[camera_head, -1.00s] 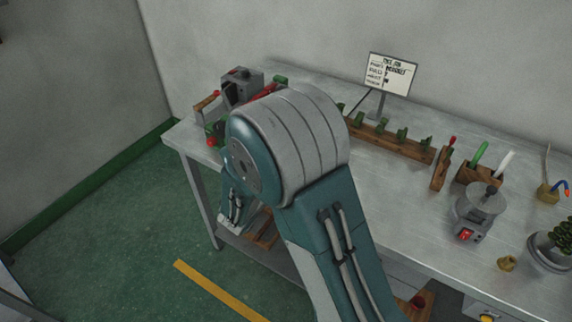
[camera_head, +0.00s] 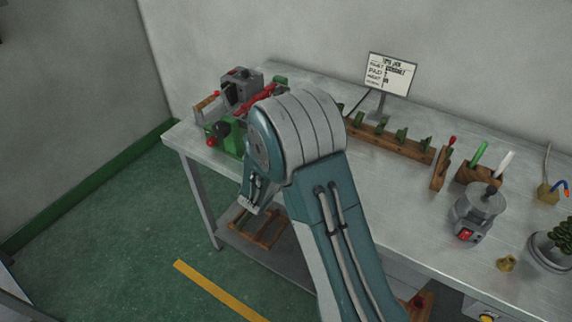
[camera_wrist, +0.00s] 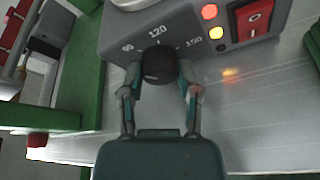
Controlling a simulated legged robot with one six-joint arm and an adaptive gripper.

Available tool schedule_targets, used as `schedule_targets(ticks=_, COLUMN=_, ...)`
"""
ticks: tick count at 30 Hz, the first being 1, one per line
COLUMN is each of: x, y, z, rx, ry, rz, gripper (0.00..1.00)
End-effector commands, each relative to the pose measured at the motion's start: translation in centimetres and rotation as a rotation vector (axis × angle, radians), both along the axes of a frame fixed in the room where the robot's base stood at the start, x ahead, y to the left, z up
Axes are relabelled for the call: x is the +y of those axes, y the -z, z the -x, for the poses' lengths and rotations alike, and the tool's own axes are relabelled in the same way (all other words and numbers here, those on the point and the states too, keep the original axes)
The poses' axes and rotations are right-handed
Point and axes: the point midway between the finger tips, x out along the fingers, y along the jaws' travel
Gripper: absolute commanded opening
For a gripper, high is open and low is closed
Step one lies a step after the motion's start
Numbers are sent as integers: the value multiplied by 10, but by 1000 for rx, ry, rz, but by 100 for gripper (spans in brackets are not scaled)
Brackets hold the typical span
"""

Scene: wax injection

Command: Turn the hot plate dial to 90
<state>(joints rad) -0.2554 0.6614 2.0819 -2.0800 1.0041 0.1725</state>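In the wrist view, the hot plate dial (camera_wrist: 158,66) is a dark round knob on the front of a grey-green housing (camera_wrist: 118,40). Printed marks around it include 120 and 150; the mark at its left is tilted and hard to read. My gripper (camera_wrist: 160,72) has one finger on each side of the dial, with the tips close in against it and seemingly shut on it. I cannot make out the dial's pointer. In the head view, my own arm hides the gripper and the dial.
In the wrist view, two lit lamps (camera_wrist: 210,22) and a red switch (camera_wrist: 252,18) sit right of the dial. A green frame (camera_wrist: 80,70) stands close at left. In the head view, a wooden rack (camera_head: 390,142) and a grey pot (camera_head: 478,207) stand farther right on the table.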

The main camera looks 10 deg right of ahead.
Motion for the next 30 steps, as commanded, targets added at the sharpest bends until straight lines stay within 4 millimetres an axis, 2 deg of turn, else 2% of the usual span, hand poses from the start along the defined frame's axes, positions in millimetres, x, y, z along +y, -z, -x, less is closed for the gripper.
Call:
schedule_targets(ticks=19, x=0, y=-1, z=-2, rx=33, ry=-1, rz=35, gripper=0)
schedule_targets(ticks=20, x=0, y=-1, z=-2, rx=33, ry=-1, rz=35, gripper=57)
schedule_targets(ticks=21, x=0, y=-1, z=-2, rx=33, ry=-1, rz=35, gripper=75)
schedule_targets(ticks=22, x=0, y=-1, z=-2, rx=33, ry=-1, rz=35, gripper=79)
schedule_targets(ticks=30, x=0, y=-1, z=-1, rx=33, ry=-1, rz=35, gripper=79)
